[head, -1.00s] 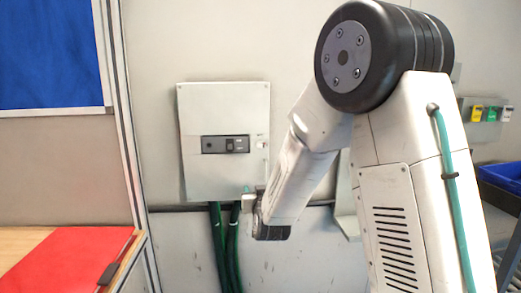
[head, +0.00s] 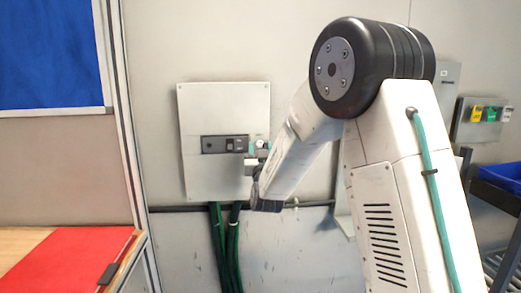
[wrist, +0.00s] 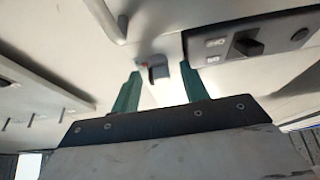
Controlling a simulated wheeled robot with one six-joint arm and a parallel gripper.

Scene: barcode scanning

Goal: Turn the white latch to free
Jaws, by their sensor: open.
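The panel box (head: 225,175) is a pale metal box on the wall, and the small white latch (head: 263,143) is at its right edge, partly hidden by my gripper (head: 255,150). In the wrist view, a small grey-white latch-like part (wrist: 158,70) stands out from the panel face, with a small red mark to its left. The two green fingers of my gripper (wrist: 161,72) are spread apart, one on each side of this part. They do not look closed on it. I cannot tell how far the fingertips are from the panel.
A black strip (head: 224,144) with switches runs across the box, left of the latch. In the wrist view, its switch and labels (wrist: 245,46) are close to the right finger. Green cables (head: 224,250) hang below the box. A bench with a red mat (head: 65,260) is at lower left.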

